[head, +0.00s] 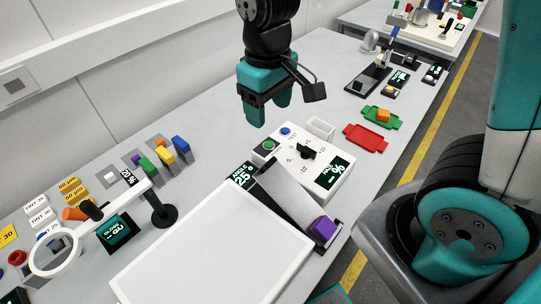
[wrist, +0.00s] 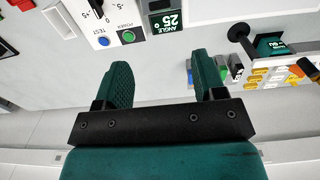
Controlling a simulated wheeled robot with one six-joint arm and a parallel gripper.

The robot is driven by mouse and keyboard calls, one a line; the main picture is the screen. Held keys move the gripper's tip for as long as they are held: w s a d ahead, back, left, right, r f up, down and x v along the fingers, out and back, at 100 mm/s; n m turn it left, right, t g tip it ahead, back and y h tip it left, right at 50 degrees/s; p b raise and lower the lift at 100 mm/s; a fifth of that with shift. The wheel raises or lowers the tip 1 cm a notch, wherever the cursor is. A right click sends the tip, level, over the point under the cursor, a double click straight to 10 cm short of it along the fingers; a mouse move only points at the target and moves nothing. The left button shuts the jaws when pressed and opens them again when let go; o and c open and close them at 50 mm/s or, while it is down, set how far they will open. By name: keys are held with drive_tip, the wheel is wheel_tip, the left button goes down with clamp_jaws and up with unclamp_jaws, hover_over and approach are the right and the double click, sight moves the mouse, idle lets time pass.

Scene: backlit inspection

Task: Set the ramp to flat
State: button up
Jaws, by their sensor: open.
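The ramp (head: 288,192) is a grey plank, tilted, on a dark base in the head view. A purple cube (head: 321,229) is at its right end. A display reading "ANGLE 25°" (head: 240,174) stands beside the ramp and also shows in the wrist view (wrist: 166,20). Behind the ramp is a white control box (head: 322,185) with a black knob (head: 306,152) on a numbered dial, a lit green button (head: 268,146) and a blue button (head: 286,131). The knob's exact setting is unclear. My gripper (head: 266,112) is open and empty above the table, behind the box.
A large white panel (head: 212,250) lies in front of the ramp. A ring magnifier on a stand (head: 163,214) and coloured blocks in racks are to the left. A red tray (head: 366,139) and a green tray (head: 380,118) are to the right.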

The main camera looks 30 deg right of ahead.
wheel_tip(320, 180, down, 15)
drive_tip(key=shift+f+p, duration=0.2)
drive_tip(key=shift+p, duration=0.55)
drive_tip(key=shift+c, duration=0.2)
